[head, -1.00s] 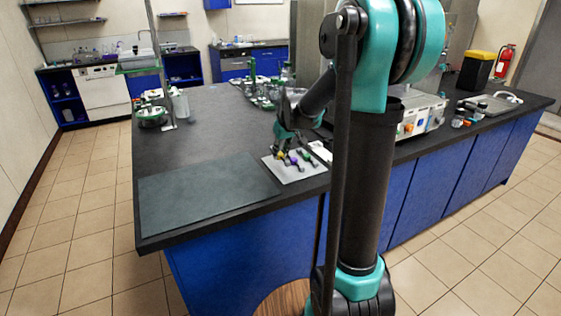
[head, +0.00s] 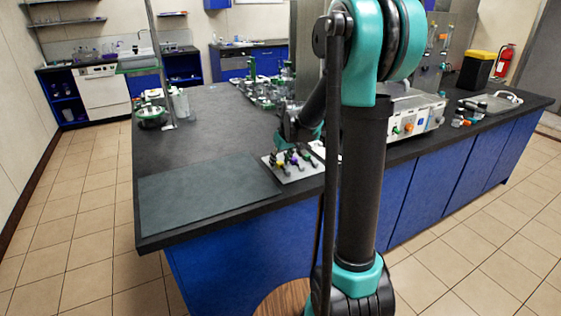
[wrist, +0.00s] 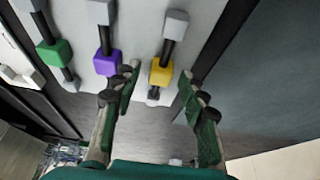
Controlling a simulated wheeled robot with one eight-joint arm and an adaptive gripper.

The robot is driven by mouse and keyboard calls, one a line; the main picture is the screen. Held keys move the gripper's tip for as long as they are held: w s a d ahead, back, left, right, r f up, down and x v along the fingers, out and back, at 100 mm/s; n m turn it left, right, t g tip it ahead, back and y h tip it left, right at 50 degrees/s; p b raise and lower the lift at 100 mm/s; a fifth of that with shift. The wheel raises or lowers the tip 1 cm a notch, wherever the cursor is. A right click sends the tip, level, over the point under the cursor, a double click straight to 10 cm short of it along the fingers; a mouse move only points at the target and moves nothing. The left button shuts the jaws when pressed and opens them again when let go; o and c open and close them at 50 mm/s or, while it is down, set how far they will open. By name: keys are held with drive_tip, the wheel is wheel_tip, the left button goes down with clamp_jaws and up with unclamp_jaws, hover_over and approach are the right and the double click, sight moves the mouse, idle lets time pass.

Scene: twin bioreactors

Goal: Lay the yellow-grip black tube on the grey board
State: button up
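The yellow-grip black tube (wrist: 161,73) lies on a pale tray (wrist: 136,30). It has a black shaft, a yellow block grip and a grey end block. My gripper (wrist: 159,77) is open in the wrist view. Its two fingers point toward the tube, with the yellow grip seen in the gap between them, and it is not clamped. In the head view the yellow grip (head: 278,163) is small at the tray's left side, just below my gripper (head: 290,146). The grey board (head: 205,191) lies flat and bare left of the tray; it also shows in the wrist view (wrist: 275,85).
A purple-grip tube (wrist: 107,63) lies close beside my left finger, with a green-grip tube (wrist: 53,53) farther left. A white instrument box (head: 414,116) stands right of my arm. Glassware and a stand (head: 160,105) are farther back. The bench behind the board is clear.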

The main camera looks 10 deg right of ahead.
drive_tip(key=shift+r, duration=0.1)
drive_tip(key=v, duration=1.2)
drive_tip(key=s+d+f+m, duration=0.1)
drive_tip(key=s+f, duration=0.7)
drive_tip(key=s, duration=0.4)
drive_tip(key=s+d+f+m+h, duration=0.1)
drive_tip(key=s+f+m, duration=0.1)
drive_tip(key=s+f, duration=0.7)
drive_tip(key=s, duration=0.4)
drive_tip(key=shift+s+d+f+m, duration=0.25)
drive_tip(key=shift+s+f+m, duration=0.05)
